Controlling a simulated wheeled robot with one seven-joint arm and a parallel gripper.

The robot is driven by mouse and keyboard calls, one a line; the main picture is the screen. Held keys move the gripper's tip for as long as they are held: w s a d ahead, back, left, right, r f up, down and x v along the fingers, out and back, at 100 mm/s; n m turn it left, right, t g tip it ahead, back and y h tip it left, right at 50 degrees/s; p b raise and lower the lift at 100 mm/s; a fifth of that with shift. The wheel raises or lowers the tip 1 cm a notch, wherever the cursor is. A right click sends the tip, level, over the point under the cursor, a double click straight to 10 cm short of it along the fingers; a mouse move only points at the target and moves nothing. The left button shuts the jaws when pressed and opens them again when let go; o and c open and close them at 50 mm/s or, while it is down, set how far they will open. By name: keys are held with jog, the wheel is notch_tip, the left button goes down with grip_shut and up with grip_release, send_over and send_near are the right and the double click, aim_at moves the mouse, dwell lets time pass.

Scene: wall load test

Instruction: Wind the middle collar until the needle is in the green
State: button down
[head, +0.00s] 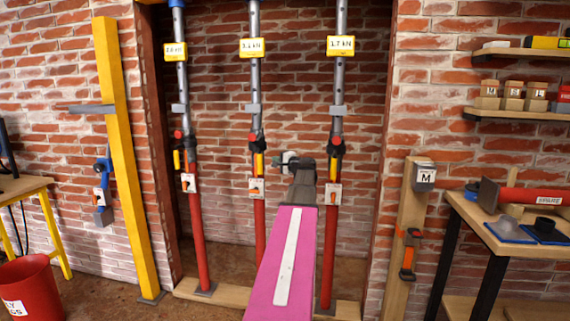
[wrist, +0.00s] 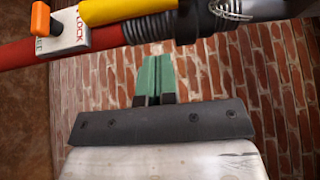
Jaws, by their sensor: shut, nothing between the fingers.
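The middle prop has a red lower tube (head: 260,228) and a grey upper tube. Its dark collar (head: 257,143) has a yellow handle (head: 259,165) hanging below it. A yellow tag (head: 251,47) sits higher up; I cannot make out a needle. My gripper (head: 279,160) is just right of this prop at handle height. In the wrist view, my green fingers (wrist: 154,77) are together and empty. Above them a prop crosses with a ribbed thread (wrist: 152,28), a yellow handle (wrist: 112,9) and a white lock plate (wrist: 69,31). Which prop it is cannot be told from that view alone.
Similar props stand on the left (head: 196,240) and right (head: 329,250), the right one close to my arm. A yellow post (head: 122,150) leans at the left. A bench (head: 470,215) and shelves (head: 520,115) are at the right. A red bucket (head: 30,285) stands lower left.

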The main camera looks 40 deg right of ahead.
jog(key=shift+w+a, duration=0.6)
jog(key=shift+a, duration=0.25)
jog(key=shift+w+a, duration=0.6)
jog(key=shift+a, duration=0.2)
jog(key=shift+w+a, duration=0.35)
jog(key=shift+a, duration=0.3)
